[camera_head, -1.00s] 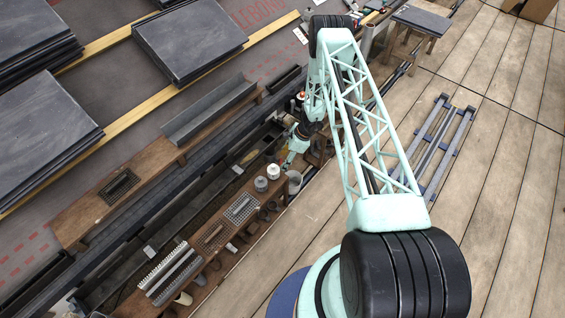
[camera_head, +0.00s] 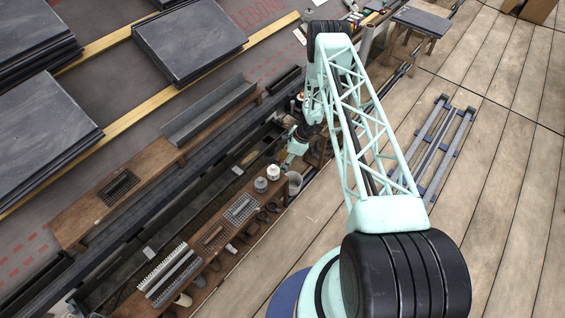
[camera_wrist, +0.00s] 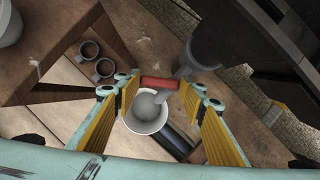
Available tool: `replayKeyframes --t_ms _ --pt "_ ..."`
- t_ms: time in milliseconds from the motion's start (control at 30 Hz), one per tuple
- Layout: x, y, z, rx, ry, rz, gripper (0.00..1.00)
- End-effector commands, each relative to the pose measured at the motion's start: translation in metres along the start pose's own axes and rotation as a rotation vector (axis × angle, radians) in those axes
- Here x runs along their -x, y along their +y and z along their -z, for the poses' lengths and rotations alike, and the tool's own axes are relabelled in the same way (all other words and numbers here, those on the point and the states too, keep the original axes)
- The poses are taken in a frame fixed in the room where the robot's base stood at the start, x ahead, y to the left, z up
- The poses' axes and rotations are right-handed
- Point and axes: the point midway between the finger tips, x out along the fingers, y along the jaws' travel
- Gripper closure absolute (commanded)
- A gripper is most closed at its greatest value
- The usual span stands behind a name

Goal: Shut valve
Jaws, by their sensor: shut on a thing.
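The valve shows in the wrist view as a grey tap (camera_wrist: 193,62) with a red handle (camera_wrist: 159,82). My gripper (camera_wrist: 160,84) has its yellow-padded fingers on either side of the red handle and is shut on it. A white bucket (camera_wrist: 147,124) with grey inside stands below the handle. In the head view my gripper (camera_head: 290,157) is small, low beside the dark gutter. The bucket (camera_head: 295,181) is just below it there. The valve cannot be made out in the head view.
A wooden bench (camera_head: 213,262) holds two pots (camera_head: 267,177), grates and ribbed strips. A dark pipe (camera_wrist: 179,143) runs beside the bucket. The plank floor at right is mostly clear.

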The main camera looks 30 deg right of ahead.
Motion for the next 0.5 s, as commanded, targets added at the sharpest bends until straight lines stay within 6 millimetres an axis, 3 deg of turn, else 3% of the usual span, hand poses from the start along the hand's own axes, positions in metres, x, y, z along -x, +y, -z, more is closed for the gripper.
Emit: replayKeyframes --t_ms 500 --pt "-0.0001 0.0017 -0.0022 -0.066 -0.001 0.026 0.73"
